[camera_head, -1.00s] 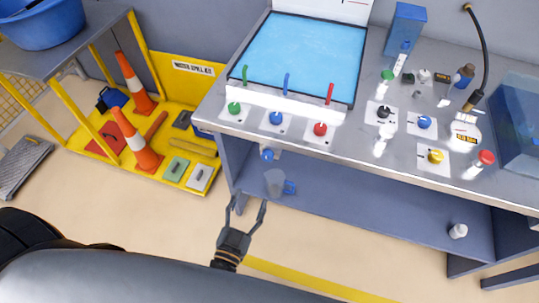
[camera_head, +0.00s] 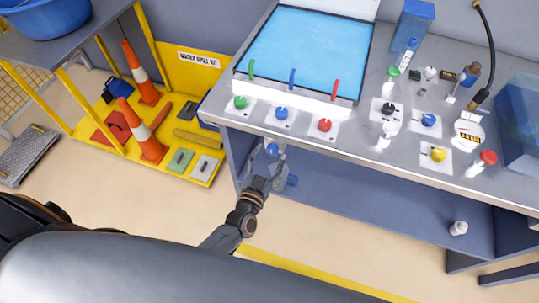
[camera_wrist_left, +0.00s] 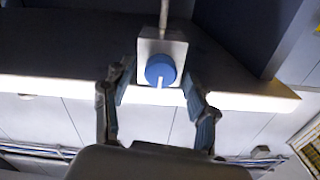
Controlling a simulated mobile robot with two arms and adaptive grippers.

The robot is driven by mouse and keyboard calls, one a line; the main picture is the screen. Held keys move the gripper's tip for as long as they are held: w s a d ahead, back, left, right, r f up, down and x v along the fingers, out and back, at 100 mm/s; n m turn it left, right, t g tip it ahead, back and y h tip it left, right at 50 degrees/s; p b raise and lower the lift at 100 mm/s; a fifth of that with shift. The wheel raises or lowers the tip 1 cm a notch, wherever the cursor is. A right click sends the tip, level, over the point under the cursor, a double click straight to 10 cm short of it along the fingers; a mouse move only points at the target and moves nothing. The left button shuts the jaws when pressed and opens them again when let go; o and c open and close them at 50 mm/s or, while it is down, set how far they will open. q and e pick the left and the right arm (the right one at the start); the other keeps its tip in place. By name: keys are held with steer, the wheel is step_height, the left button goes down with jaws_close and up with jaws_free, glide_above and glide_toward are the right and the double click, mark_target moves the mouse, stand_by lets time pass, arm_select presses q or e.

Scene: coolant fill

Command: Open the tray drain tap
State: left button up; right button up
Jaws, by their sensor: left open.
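The tray drain tap (camera_head: 272,149) is a blue knob under the front edge of the bench, below the blue tray (camera_head: 308,45). In the left wrist view the round blue knob (camera_wrist_left: 160,68) sits on a grey block, with a pale mark on its face. My left gripper (camera_head: 265,166) is open just below the tap. In the wrist view its fingers (camera_wrist_left: 158,90) stand on either side of the knob, with visible gaps; whether the tips reach its depth I cannot tell. My right gripper is not in view.
A clear jug with a blue handle (camera_head: 291,181) stands on the lower shelf (camera_head: 370,205), partly hidden behind my left gripper. Green (camera_head: 239,102), blue (camera_head: 281,113) and red (camera_head: 324,125) knobs sit on the bench top. Yellow spill-kit pallet and cones (camera_head: 150,145) stand left.

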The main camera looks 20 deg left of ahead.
arm_select(q)
steer(key=c, duration=1.2)
steer(key=shift+o, duration=0.2)
